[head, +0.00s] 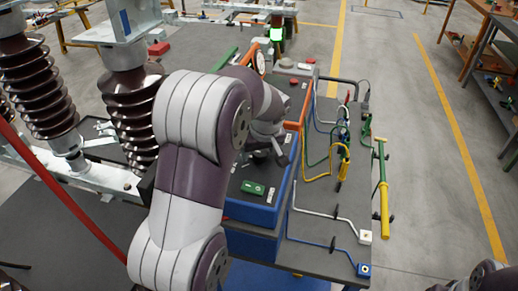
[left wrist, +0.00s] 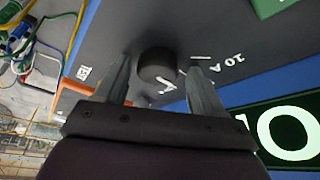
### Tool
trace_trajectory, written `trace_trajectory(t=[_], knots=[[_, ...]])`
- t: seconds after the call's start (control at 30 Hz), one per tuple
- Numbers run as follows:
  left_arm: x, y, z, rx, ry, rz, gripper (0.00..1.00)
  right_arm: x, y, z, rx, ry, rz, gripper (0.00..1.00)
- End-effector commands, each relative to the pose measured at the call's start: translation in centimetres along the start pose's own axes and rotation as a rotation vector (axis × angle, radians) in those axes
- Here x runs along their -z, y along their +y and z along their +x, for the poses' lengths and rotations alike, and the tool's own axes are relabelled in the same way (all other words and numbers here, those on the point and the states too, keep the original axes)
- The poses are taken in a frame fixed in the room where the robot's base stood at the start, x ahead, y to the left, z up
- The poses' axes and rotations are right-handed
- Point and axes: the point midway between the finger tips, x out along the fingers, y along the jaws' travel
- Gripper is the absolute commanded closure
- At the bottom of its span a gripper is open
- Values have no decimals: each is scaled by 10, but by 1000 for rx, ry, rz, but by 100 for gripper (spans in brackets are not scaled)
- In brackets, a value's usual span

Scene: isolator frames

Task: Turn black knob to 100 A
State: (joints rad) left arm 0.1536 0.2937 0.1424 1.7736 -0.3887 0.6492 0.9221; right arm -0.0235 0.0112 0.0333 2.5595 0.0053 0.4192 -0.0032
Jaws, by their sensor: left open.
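The black knob (left wrist: 157,64) stands on the dark panel of the blue test unit (head: 268,212). White marks and a "10 A" label (left wrist: 226,60) are printed beside it. My left gripper (left wrist: 160,70) is open, with one finger on each side of the knob in the left wrist view. I cannot tell whether either finger touches it. In the head view my left gripper (head: 280,143) is over the panel, and the arm hides part of the unit. The knob's pointer direction is not clear. My right gripper is not in view.
A lit display (left wrist: 288,132) with large digits is near the knob. A green part (head: 253,188) is on the panel's front. Coloured cables (head: 340,160) and a yellow-green rod (head: 383,190) lie to the right. Brown insulators (head: 128,110) stand left of my arm.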

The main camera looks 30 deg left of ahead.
Motion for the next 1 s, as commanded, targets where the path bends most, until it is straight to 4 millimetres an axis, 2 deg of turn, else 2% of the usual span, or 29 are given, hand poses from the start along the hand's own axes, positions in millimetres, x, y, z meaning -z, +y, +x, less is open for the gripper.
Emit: trace_trajectory(t=[0.13,0.3,0.7,1.0], knots=[[0,0,0,-1,0,1,31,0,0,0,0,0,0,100],[0,0,0,-1,1,1,86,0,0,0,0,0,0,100],[1,0,-1,-10,3,24,87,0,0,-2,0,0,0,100],[4,-1,-5,-76,5,182,87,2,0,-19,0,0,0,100]])
